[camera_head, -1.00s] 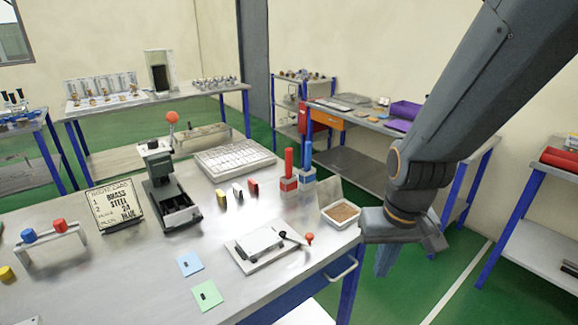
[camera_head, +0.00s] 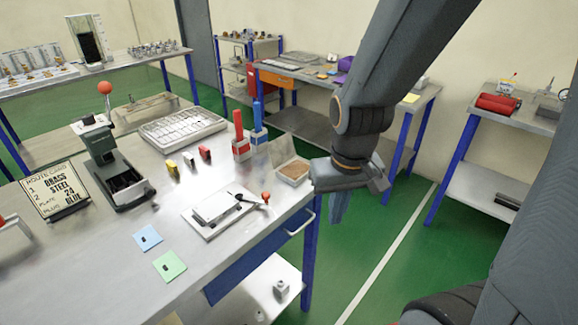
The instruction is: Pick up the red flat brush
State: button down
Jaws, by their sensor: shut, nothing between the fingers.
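A tall red handle (camera_head: 238,125) stands upright in a red and white holder (camera_head: 241,151) near the far right part of the steel bench (camera_head: 120,260). It looks like the red flat brush, but its bristles do not show. A similar blue handle (camera_head: 257,115) stands just behind it to the right. My gripper (camera_head: 338,208) hangs pointing down beyond the bench's right edge, over the green floor. It is shut and empty, to the right of the red handle and apart from it.
A tray of brown grains (camera_head: 293,171) sits at the bench's right edge, between the handles and my gripper. A plate with a red-knobbed lever (camera_head: 222,212) lies in front. A press (camera_head: 116,160) stands left. Open floor lies right of the bench.

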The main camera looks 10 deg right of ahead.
aim_at(237, 113)
jog(key=z, duration=2.1)
jog(key=k, duration=0.85)
jog(key=u, duration=1.55)
jog(key=i, duration=0.5)
jog(key=u, duration=0.05)
